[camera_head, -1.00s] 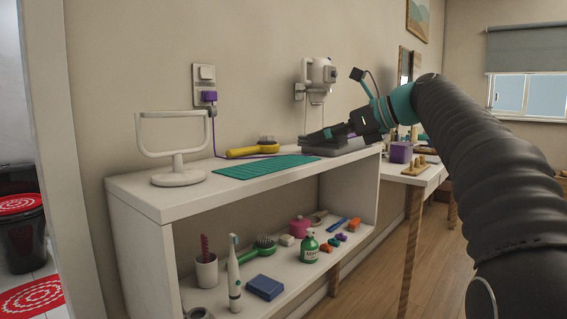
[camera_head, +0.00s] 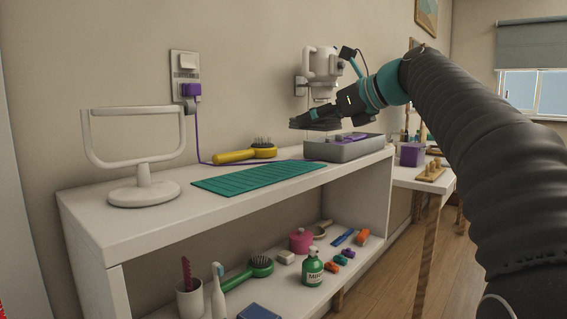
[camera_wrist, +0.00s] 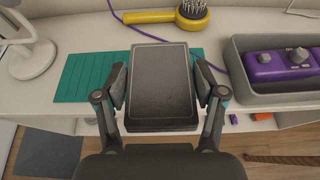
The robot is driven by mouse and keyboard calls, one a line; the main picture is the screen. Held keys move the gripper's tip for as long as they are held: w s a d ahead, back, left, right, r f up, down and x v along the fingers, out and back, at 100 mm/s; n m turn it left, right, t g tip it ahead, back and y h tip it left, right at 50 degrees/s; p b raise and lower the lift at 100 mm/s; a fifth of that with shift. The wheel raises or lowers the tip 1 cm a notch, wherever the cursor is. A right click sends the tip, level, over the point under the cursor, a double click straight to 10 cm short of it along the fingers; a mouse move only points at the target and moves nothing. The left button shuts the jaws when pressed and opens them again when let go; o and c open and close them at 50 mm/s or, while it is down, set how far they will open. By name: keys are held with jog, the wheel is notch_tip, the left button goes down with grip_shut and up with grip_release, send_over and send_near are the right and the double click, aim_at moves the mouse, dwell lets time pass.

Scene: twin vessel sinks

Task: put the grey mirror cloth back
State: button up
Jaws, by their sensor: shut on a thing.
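A dark grey, flat rectangular piece, which I take to be the grey mirror cloth (camera_wrist: 159,82), is gripped between the two fingers of my gripper (camera_wrist: 160,88). In the head view my gripper (camera_head: 318,118) holds the cloth (camera_head: 300,123) level in the air, above the white shelf top (camera_head: 125,222) and apart from it. In the wrist view the cloth appears over the right part of the teal ribbed mat (camera_wrist: 83,78), hiding some of it. A white stand with a U-shaped frame (camera_head: 143,190) is at the left end of the shelf.
A grey tray (camera_head: 345,152) holding a purple item (camera_head: 345,137) sits at the right end. A yellow brush (camera_head: 240,155) and a purple cord lie behind the mat. A white wall device (camera_head: 320,72) hangs close behind my gripper. Several small items fill the lower shelf.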

jog(key=b, duration=0.2)
send_over(282, 168)
notch_tip(282, 168, down, 5)
jog(key=shift+s+f, duration=0.1)
jog(key=shift+f, duration=0.1)
jog(key=shift+f+b, duration=0.9)
jog(key=shift+f, duration=1.1)
jog(key=shift+f, duration=0.15)
jog(key=o, duration=1.2)
jog(key=shift+o, duration=0.2)
